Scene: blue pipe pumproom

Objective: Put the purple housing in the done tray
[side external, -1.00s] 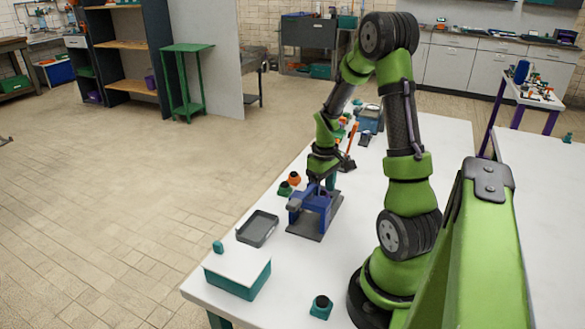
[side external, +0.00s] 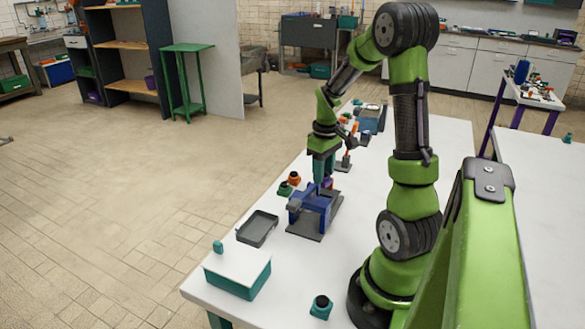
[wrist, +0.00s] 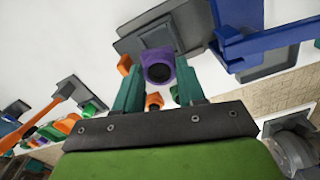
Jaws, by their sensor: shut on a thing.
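The purple housing (wrist: 158,66) has a dark round opening and sits between the teal fingers of my gripper (wrist: 158,90) in the wrist view. My gripper is shut on it. In the side view my gripper (side external: 325,176) points down just behind the blue fixture (side external: 313,206), and the housing shows only as a small purple patch by the fingertips. A shallow grey tray (side external: 257,229) lies empty on the table in front of the fixture. I see no label marking it as the done tray.
Orange (side external: 293,178) and green (side external: 284,188) parts stand left of the fixture. A teal box with a white top (side external: 237,270) is at the front, with another dark-topped teal part (side external: 321,306) to its right. An orange-handled tool (wrist: 45,120) shows in the wrist view.

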